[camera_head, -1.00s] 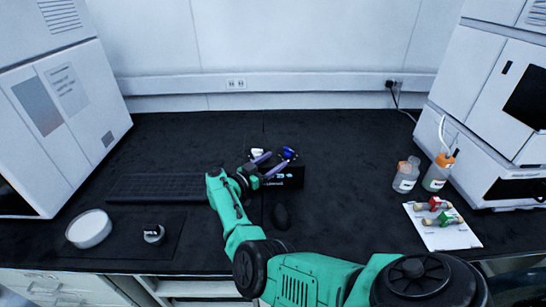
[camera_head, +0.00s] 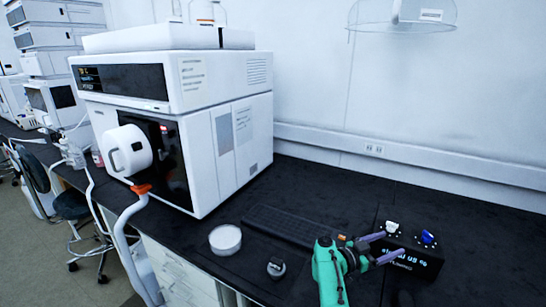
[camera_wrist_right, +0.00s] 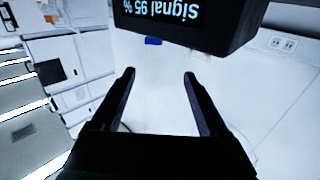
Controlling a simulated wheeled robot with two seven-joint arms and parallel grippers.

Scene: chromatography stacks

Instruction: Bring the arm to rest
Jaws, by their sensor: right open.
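My right gripper (camera_head: 389,245) is at the lower right of the head view, on the green arm. Its two purple-grey fingers are apart with nothing between them. They point at a black box with a lit display (camera_head: 418,262), very close to it; I cannot tell whether they touch. A white piece (camera_head: 392,227) and a blue piece (camera_head: 427,237) are at the top of the box. In the right wrist view the open fingers (camera_wrist_right: 159,74) are empty, and the box (camera_wrist_right: 190,25) shows upside down with "Signal 95 %". My left gripper is not in view.
A keyboard (camera_head: 282,225) lies on the black bench left of the gripper. A white round dish (camera_head: 225,239) and a small dark round item (camera_head: 276,267) are nearer the front edge. A large white instrument (camera_head: 228,140) stands at the left, with an orange-collared hose (camera_head: 141,190) before it.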

